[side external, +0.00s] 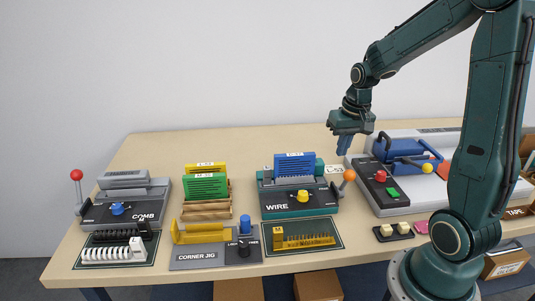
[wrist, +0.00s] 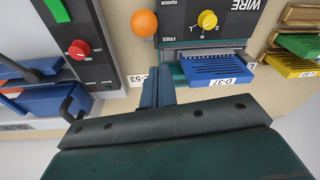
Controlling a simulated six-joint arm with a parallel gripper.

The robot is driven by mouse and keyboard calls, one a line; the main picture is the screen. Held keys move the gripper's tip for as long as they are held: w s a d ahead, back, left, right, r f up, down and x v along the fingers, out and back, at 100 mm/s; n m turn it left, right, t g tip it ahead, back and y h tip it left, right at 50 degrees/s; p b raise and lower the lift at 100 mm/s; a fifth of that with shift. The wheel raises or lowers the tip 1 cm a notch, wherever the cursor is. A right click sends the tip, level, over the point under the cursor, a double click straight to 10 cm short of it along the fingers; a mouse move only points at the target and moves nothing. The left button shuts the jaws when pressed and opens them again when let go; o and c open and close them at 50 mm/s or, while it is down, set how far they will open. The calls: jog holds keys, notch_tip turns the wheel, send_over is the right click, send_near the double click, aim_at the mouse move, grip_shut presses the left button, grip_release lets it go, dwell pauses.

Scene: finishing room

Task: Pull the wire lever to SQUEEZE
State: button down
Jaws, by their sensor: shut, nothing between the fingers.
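The wire machine (side external: 298,208) is teal with a dark panel marked WIRE, and also fills the top right of the wrist view (wrist: 240,25). Its lever ends in an orange ball (side external: 349,174) on the machine's right side. In the wrist view the orange ball (wrist: 144,22) is beside the panel's printed FREE and SQUEEZE marks, which are partly cut off or small. The lever's exact angle is hard to tell. My gripper (side external: 344,146) is shut and empty, above and apart from the ball. Its fingers (wrist: 157,93) point down behind the ball.
A blue D-37 block (side external: 295,164) sits at the wire machine's back, and a yellow knob (side external: 302,196) is on its panel. A grey station with a blue handle (side external: 398,148) and red knob stands close on the right. The comb machine (side external: 122,203) is far left.

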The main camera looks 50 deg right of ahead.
jog(key=s+a+r, duration=0.5)
jog(key=s, duration=0.1)
jog(key=shift+r, duration=0.15)
dwell(0.4)
jog(key=shift+s+a, duration=0.1)
jog(key=shift+a, duration=0.1)
jog(key=s+a+r+n+t, duration=0.2)
jog(key=s+a+r+n, duration=0.1)
jog(key=a, duration=0.3)
jog(key=s+a+r+n+t, duration=0.1)
jog(key=s+a+r+n, duration=0.2)
jog(key=a, duration=0.4)
jog(key=shift+r+n+t+y, duration=0.15)
jog(key=shift+n+t+y, duration=0.15)
jog(key=shift+n+t, duration=0.1)
jog(key=shift+d, duration=0.1)
dwell(0.3)
